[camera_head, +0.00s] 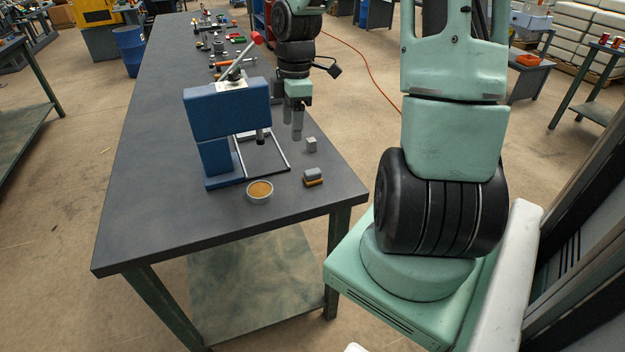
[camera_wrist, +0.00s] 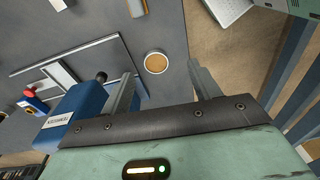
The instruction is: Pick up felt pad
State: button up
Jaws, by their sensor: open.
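No thing here is labelled as the felt pad. The likeliest is the tan round disc (camera_head: 260,188) that fills a shallow pale round dish (camera_head: 260,199) near the front edge of the table, beside the blue press. The disc also shows in the wrist view (camera_wrist: 156,63), at upper middle, between and beyond my fingertips. My gripper (camera_head: 296,136) is open and empty, pointing down above the table to the right of the press. In the wrist view, my two fingers (camera_wrist: 160,76) are spread wide apart. They look apart from the dish.
The blue lever press (camera_head: 226,110), with a red-tipped handle and metal rail frame, stands left of my gripper. It is also close beside one finger in the wrist view (camera_wrist: 80,112). A small grey block (camera_head: 311,145) and a grey-and-orange piece (camera_head: 313,178) lie near the right edge. The table's front left is clear.

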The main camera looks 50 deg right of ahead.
send_near(312, 171)
jog(key=shift+t, duration=0.3)
jog(key=f, duration=0.3)
jog(key=f+b, duration=0.1)
jog(key=f, duration=0.1)
jog(key=shift+s+d, duration=0.1)
jog(key=shift+s, duration=0.2)
jog(key=shift+n, duration=0.3)
jog(key=shift+w+a+f, duration=0.15)
jog(key=shift+a+f, duration=0.05)
jog(key=shift+f, duration=0.65)
jog(key=shift+w+a+f, duration=0.1)
jog(key=shift+a+f, duration=0.1)
jog(key=shift+f, duration=0.65)
jog(key=shift+w+a+f, duration=0.15)
jog(key=shift+f, duration=0.7)
jog(key=shift+c, duration=0.3)
jog(key=c, duration=1.1)
notch_tip(312, 171, up, 10)
jog(key=shift+r, duration=0.1)
